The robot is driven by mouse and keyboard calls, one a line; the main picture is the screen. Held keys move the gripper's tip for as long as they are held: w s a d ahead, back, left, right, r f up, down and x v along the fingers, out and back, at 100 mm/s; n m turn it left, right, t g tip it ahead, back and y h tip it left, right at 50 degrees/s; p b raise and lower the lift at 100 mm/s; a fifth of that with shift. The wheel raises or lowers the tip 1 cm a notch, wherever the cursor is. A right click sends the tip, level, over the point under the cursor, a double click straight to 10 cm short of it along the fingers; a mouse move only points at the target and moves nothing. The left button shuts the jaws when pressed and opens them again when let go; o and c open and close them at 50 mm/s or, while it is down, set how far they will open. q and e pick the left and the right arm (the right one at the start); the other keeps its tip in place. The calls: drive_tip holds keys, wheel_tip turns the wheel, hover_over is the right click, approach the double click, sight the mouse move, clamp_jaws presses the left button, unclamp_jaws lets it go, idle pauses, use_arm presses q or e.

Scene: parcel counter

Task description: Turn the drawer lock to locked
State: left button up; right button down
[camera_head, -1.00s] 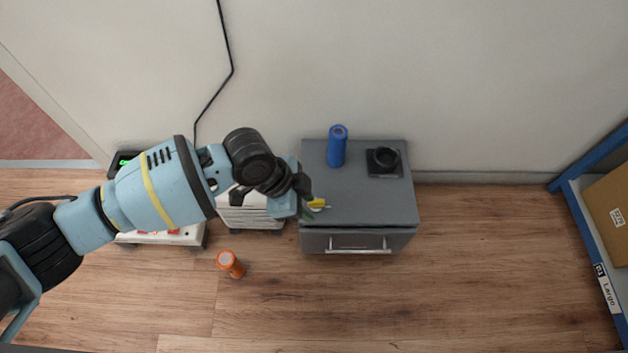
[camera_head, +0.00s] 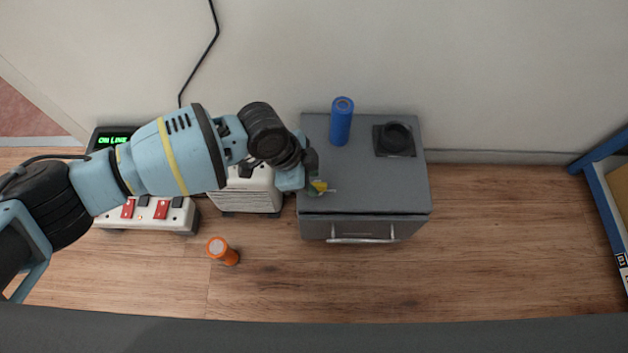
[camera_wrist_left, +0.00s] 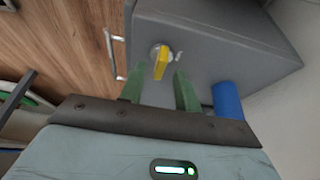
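The drawer lock has a yellow knob (camera_head: 320,186) on the grey drawer cabinet (camera_head: 370,185), near its front left corner. In the left wrist view the knob (camera_wrist_left: 160,62) sits on a round, pale base with a small white mark beside it. My left gripper (camera_head: 312,184) is at the lock and partly hides it in the head view. In the left wrist view its two green fingers are apart, with the knob between and just beyond their tips. I see no grip on the knob. The right gripper is not in view.
A blue cylinder (camera_head: 341,122) and a black round holder (camera_head: 396,139) stand on the cabinet. The drawer handle (camera_head: 362,238) is on the front. A white box (camera_head: 250,192), a red-switch strip (camera_head: 145,213) and an orange cylinder (camera_head: 222,250) are to the left.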

sight(317, 188)
use_arm(q)
drive_tip(key=shift+b+x, duration=0.3)
drive_tip(key=shift+x, duration=0.55)
drive_tip(key=shift+d+f, duration=0.15)
drive_tip(key=shift+f, duration=0.05)
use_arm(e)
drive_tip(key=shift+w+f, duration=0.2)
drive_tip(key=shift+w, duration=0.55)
use_arm(q)
clamp_jaws()
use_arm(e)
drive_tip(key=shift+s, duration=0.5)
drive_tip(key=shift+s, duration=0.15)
